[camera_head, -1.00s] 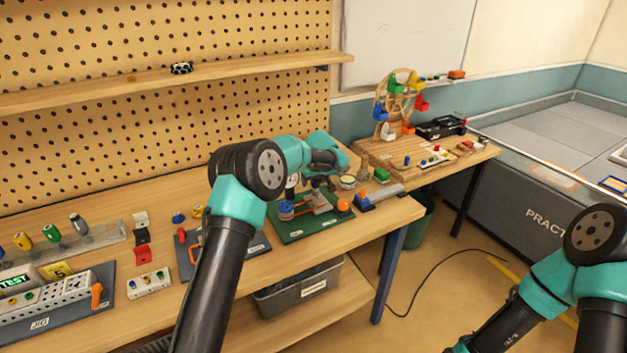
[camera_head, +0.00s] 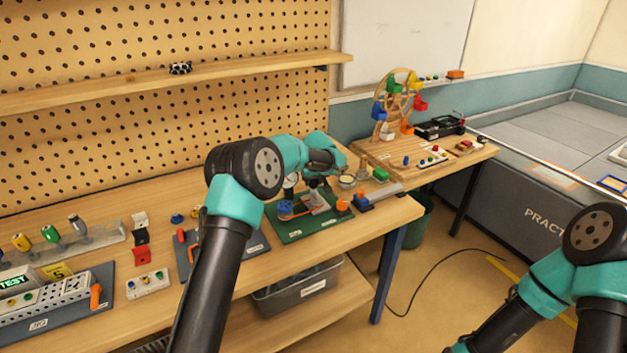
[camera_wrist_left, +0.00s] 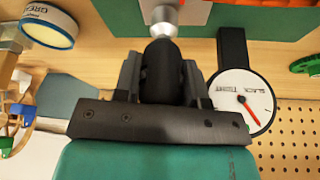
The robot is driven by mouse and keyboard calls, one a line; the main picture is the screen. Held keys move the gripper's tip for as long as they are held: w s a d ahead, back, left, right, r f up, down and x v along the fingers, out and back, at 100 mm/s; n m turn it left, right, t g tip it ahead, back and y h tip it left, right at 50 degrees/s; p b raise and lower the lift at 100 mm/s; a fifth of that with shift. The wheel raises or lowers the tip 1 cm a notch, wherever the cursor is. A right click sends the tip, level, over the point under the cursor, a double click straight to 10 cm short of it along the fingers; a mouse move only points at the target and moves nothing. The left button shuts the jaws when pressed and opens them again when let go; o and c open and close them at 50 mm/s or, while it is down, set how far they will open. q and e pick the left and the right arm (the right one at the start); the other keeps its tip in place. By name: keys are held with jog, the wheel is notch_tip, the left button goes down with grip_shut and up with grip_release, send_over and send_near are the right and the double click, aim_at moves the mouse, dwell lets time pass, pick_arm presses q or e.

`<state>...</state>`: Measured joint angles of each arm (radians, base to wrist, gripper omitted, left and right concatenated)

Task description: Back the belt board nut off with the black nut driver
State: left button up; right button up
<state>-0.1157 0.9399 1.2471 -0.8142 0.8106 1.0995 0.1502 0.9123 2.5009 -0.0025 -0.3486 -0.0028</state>
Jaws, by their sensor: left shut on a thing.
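The belt board (camera_head: 292,236) is a green plate near the right end of the workbench, with a blue pulley (camera_head: 285,208) and an orange one (camera_head: 343,206). My left gripper (camera_head: 316,183) is over the board. In the left wrist view it is shut on the black nut driver (camera_wrist_left: 162,72), whose silver socket end (camera_wrist_left: 166,14) points toward the board. The nut is hidden, so I cannot tell whether the socket is on it. A white dial (camera_wrist_left: 243,101) with a red needle and slack and tight lettering stands beside the gripper. My right gripper is out of view.
A coloured-handle tool rack (camera_head: 80,245) stands at the left. A grey bin (camera_head: 298,291) sits below the bench.

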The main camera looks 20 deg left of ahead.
pick_arm(q)
jog(key=shift+a+n, duration=0.2)
jog(key=shift+n, duration=0.1)
grip_shut()
jog(key=n+y, duration=0.1)
jog(key=n, duration=0.2)
jog(key=n+g, duration=0.1)
jog(key=n, duration=0.1)
jog(key=shift+n+g+y, duration=0.3)
jog(key=shift+n+y, duration=0.1)
jog(key=n+g, duration=0.1)
jog(key=n, duration=0.2)
jog(key=n+g, duration=0.1)
jog(key=n, duration=0.2)
jog(key=shift+r+y, duration=0.1)
jog(key=shift+y, duration=0.2)
jog(key=shift+a, duration=0.1)
jog(key=o, duration=0.9)
grip_release()
jog(key=shift+o, duration=1)
